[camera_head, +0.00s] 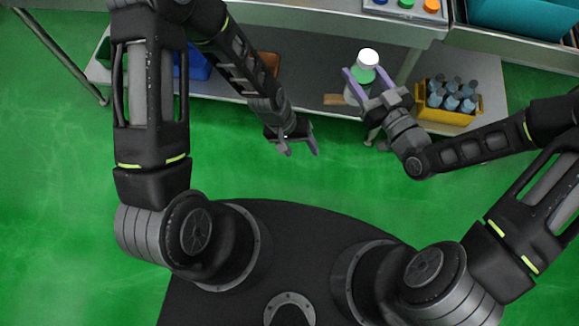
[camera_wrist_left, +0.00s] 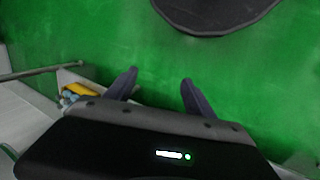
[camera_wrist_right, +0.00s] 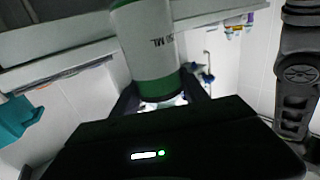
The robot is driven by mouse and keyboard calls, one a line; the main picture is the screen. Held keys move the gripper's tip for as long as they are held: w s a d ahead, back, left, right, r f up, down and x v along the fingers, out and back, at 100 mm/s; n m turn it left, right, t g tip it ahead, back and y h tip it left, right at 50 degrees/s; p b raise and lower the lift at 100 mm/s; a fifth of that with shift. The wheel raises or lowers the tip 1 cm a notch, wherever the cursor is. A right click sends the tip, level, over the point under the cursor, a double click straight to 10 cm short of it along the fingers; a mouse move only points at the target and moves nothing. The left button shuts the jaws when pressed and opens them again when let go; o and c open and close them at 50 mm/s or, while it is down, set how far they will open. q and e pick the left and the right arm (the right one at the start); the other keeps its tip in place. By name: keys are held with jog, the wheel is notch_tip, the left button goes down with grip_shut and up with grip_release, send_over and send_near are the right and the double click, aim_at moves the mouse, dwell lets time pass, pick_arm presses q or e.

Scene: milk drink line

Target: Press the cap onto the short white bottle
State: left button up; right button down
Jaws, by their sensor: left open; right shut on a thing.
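A white bottle with green bands (camera_wrist_right: 150,45) is held in my right gripper (camera_wrist_right: 160,90). Dark print ending in "ML" shows on its side. In the head view, a round white top (camera_head: 368,56) sits above a green part (camera_head: 363,74) between the purple fingers of my right gripper (camera_head: 367,80). I cannot tell whether this top is a separate cap or how firmly it sits. My left gripper (camera_head: 300,149) is open and empty, lower and to the left, over the green floor. Its two spread fingers also show in the left wrist view (camera_wrist_left: 160,80).
A yellow crate (camera_head: 450,116) of several bottles stands on the lower shelf at right. A panel with coloured buttons (camera_head: 407,8) and a teal bin (camera_head: 515,18) are above. A blue bin (camera_head: 192,66) and a brown box (camera_head: 268,63) sit behind my left arm. The floor between the arms is clear.

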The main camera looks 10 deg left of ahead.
pick_arm(q)
jog(key=s+f, duration=0.3)
jog(key=s, duration=0.7)
jog(key=shift+a+n+t, duration=0.3)
jog(key=shift+f, duration=0.1)
